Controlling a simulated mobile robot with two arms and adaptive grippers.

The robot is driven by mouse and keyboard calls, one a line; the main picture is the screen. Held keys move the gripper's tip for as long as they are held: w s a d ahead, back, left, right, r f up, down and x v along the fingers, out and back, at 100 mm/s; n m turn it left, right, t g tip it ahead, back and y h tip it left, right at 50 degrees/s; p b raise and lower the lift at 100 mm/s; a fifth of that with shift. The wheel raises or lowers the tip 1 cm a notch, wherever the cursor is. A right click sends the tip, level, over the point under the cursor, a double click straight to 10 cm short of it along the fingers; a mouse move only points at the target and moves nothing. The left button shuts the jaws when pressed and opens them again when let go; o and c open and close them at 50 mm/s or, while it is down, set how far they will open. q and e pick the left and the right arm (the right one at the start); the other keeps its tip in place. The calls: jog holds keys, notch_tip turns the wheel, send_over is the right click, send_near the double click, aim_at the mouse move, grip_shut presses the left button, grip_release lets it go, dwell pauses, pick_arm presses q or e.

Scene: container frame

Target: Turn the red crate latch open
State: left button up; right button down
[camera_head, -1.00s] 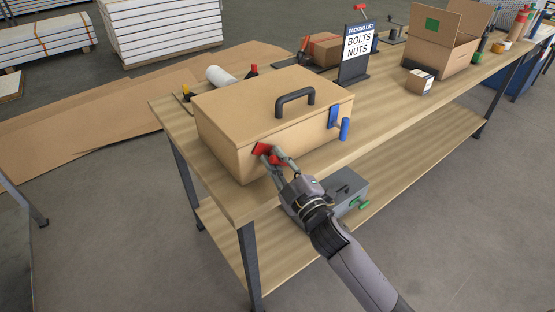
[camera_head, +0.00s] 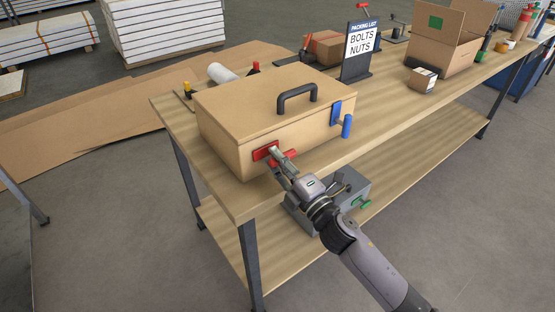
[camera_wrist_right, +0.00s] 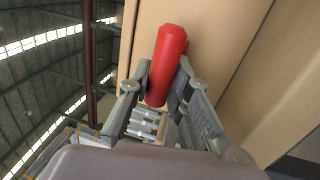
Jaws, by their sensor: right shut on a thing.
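The wooden crate (camera_head: 225,110) stands on the workbench with its lid closed and a black handle on top. The red latch (camera_head: 264,152) is on the crate's front face near the left corner. Its red handle now sticks out to the right, roughly sideways. My right gripper (camera_head: 276,157) is shut on this handle. In the right wrist view the red handle (camera_wrist_right: 167,62) sits between the two fingers of the gripper (camera_wrist_right: 160,92), its far end standing out past them. The fingers partly hide the latch in the head view. My left gripper is not in view.
A blue latch (camera_head: 336,113) is on the same crate face to the right, its handle hanging down. A grey box (camera_head: 357,188) with a green handle stands on the lower shelf. A packing list sign (camera_head: 361,42) and an open cardboard box (camera_head: 447,50) stand farther back.

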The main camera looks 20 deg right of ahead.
jog(key=shift+r, duration=0.25)
jog(key=c, duration=1.8)
grip_release()
jog(key=o, duration=0.3)
jog(key=shift+f, duration=0.15)
jog(key=shift+s, duration=0.1)
jog(key=v, duration=1.1)
jog(key=shift+s+d+f, duration=0.1)
jog(key=shift+s+d, duration=0.05)
jog(key=shift+s, duration=0.25)
